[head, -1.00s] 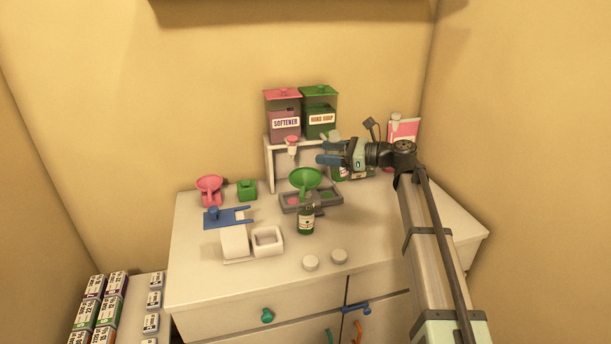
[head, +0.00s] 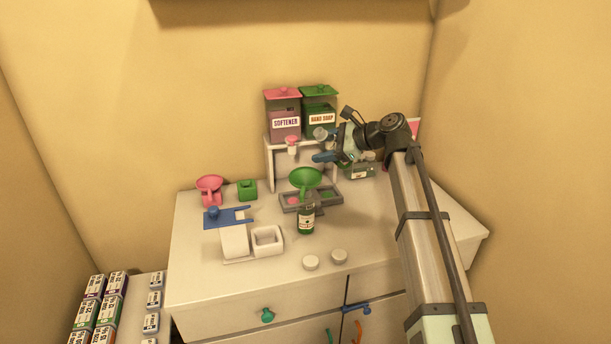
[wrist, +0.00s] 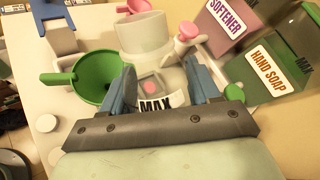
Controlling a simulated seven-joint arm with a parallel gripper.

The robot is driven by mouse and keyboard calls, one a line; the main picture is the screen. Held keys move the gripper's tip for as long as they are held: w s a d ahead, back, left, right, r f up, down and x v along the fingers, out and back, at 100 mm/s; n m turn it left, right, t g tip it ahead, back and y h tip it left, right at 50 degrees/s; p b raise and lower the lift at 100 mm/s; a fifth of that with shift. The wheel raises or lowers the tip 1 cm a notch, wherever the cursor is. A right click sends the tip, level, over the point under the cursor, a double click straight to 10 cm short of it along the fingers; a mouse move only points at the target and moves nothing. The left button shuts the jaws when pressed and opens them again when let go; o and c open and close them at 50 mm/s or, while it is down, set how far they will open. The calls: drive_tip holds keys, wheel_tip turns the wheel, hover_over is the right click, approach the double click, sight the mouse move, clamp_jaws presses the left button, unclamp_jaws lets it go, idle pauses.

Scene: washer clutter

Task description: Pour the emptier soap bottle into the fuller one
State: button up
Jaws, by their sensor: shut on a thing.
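My gripper (head: 332,148) is shut on a clear soap bottle (wrist: 145,40) with a "MAX" label, above the back right of the counter. In the wrist view the blue fingers (wrist: 160,80) grip its two sides. The held bottle looks tilted and mostly clear, with a pink shape showing through it; its soap level cannot be told. A dark green soap bottle (head: 306,222) stands upright near the middle of the counter. A green funnel (head: 306,179) sits over its top; the funnel also shows left of the held bottle in the wrist view (wrist: 82,82).
The softener (head: 285,123) and hand soap (head: 320,119) dispensers stand on a white shelf close behind my gripper. A grey tray (head: 332,201) lies behind the standing bottle. Two white caps (head: 311,262) lie in front.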

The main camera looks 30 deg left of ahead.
drive_tip(key=shift+w+r+h, duration=0.1)
drive_tip(key=shift+r+h, duration=0.2)
drive_tip(key=shift+n+t, duration=0.3)
drive_tip(key=shift+n, duration=0.1)
drive_tip(key=shift+w+d+f+t+h, duration=0.15)
drive_tip(key=shift+w+f+t+h, duration=0.15)
drive_tip(key=shift+f+h, duration=0.1)
drive_tip(key=shift+w+d+f+n+t+h, duration=0.15)
drive_tip(key=shift+w+f+n+t+h, duration=0.15)
drive_tip(key=shift+n+t+h, duration=0.3)
drive_tip(key=shift+s+r+n+t+h, duration=0.1)
drive_tip(key=shift+s+n+t+h, duration=0.25)
drive_tip(key=shift+n+t+h, duration=0.45)
drive_tip(key=shift+f+t, duration=0.25)
drive_tip(key=shift+t, duration=0.05)
idle(1.6)
drive_tip(key=shift+f+n+t+p, duration=0.3)
drive_tip(key=shift+f+n+t, duration=0.2)
drive_tip(key=shift+f, duration=0.3)
drive_tip(key=shift+f+n+t+h, duration=0.2)
drive_tip(key=shift+n+t+h, duration=0.2)
drive_tip(key=shift+h, duration=0.1)
idle(1.1)
